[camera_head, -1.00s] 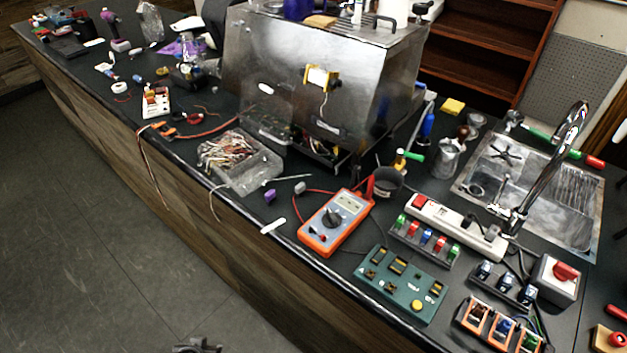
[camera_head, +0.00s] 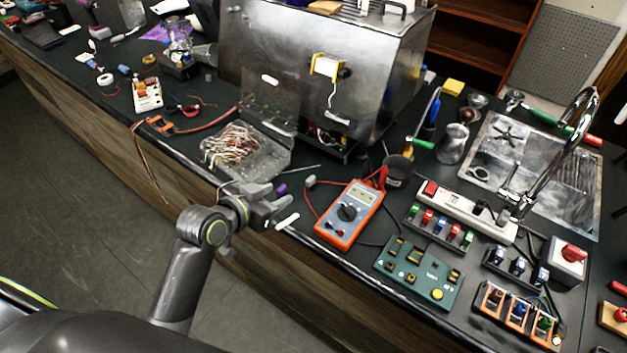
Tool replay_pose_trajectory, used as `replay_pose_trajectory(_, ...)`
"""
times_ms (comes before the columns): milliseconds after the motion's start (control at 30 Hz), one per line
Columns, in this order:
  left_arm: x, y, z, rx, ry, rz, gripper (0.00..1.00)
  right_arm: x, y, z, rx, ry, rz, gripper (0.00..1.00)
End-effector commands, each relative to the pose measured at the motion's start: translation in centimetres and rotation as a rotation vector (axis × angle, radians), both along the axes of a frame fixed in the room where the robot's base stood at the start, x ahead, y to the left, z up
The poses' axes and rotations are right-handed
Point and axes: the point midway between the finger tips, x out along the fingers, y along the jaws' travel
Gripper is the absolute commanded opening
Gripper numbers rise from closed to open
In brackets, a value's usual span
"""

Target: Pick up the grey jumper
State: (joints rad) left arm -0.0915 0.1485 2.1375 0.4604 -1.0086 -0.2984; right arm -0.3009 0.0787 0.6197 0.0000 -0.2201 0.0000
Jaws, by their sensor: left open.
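A small light-grey block (camera_head: 310,181), which looks like the grey jumper, lies on the dark counter left of the orange multimeter. My left gripper (camera_head: 279,207) is open and empty at the counter's front edge, to the left of and nearer the front than the grey block, and apart from it. A purple block (camera_head: 281,190) lies just beyond the gripper's fingers, partly hidden by them. A white strip (camera_head: 288,221) lies beside the fingertips. My right gripper is not in view.
The orange multimeter (camera_head: 349,214) with red leads stands right of the grey block. A clear tray of wires (camera_head: 270,165) is behind the gripper. A green board (camera_head: 420,273) and a rack of coloured jumpers (camera_head: 440,232) lie further right. The steel brewer (camera_head: 290,75) stands behind.

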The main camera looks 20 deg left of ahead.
Motion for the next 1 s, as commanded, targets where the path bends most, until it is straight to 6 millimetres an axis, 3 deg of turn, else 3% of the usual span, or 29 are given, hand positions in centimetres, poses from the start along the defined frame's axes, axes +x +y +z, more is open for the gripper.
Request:
replay_pose_trajectory(600, 7.6, -2.8, -4.3, -0.001, 0.002, 0.001, 0.40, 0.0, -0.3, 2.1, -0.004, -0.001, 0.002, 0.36)
replay_pose_trajectory(1000, 9.4, -3.4, -5.3, -0.002, 0.001, 0.001, 0.40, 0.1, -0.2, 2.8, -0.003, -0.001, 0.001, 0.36)
